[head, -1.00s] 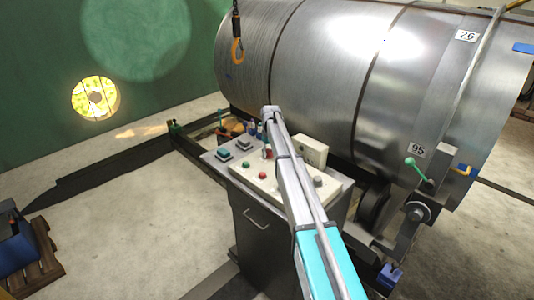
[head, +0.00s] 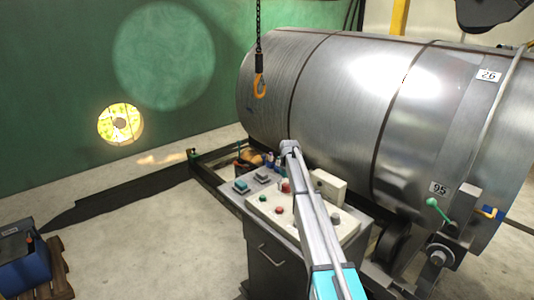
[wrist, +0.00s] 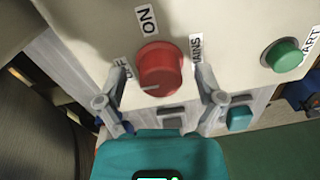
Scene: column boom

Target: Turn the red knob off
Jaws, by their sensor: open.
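The red knob (wrist: 160,68) sits on a cream panel (wrist: 85,25) in the wrist view. A pale pointer mark shows on its lower edge. An ON label lies above it, an OFF label at its left and a MAINS label at its right. My gripper (wrist: 161,99) is open, with one finger on each side just below the knob. A gap shows between each finger and the knob. In the head view the red knob (head: 286,187) shows beside my arm, on the control console. My fingers are not clear there.
A green START button (wrist: 284,55) lies right of the knob. Grey and teal buttons (wrist: 238,118) sit behind the fingers. In the head view, a large steel drum (head: 330,90) stands behind the console (head: 275,262), and a hook (head: 259,86) hangs above.

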